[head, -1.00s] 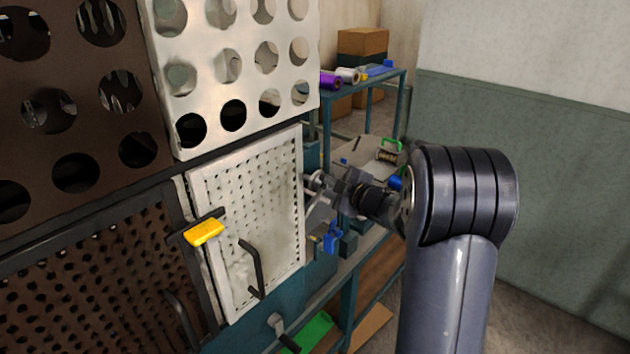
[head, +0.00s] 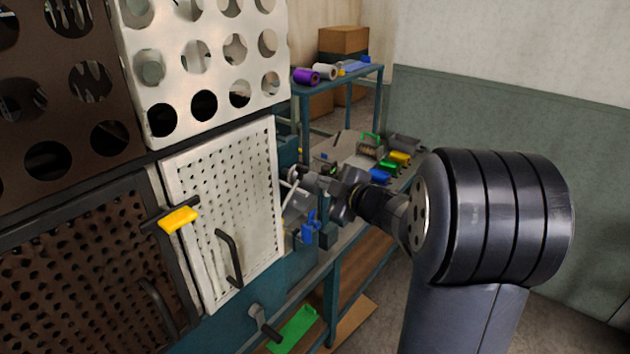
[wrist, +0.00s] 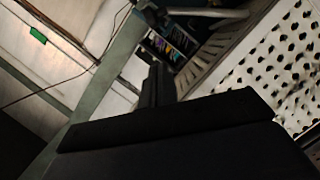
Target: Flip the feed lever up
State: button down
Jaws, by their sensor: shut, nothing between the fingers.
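In the head view my gripper (head: 299,177) is beyond the right edge of the white perforated door, at the machine's side. It is shut and empty. A pale rod (head: 289,178) lies at its tip; I cannot tell whether they touch or whether this is the feed lever. A blue handle-like part (head: 310,228) is just below my gripper. A dark-handled crank or lever (head: 264,325) sits low on the teal machine front, well below it. In the wrist view my dark gripper (wrist: 155,85) points toward a grey bar (wrist: 207,13) at the top; contact is unclear.
The white perforated door (head: 225,200) with a black handle and a yellow latch (head: 179,219) stands left of my gripper. A teal workbench (head: 330,260) with spools and coloured parts runs behind. A green tray (head: 293,330) lies low. Open floor is at right.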

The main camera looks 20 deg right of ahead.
jog(key=shift+v, duration=1.15)
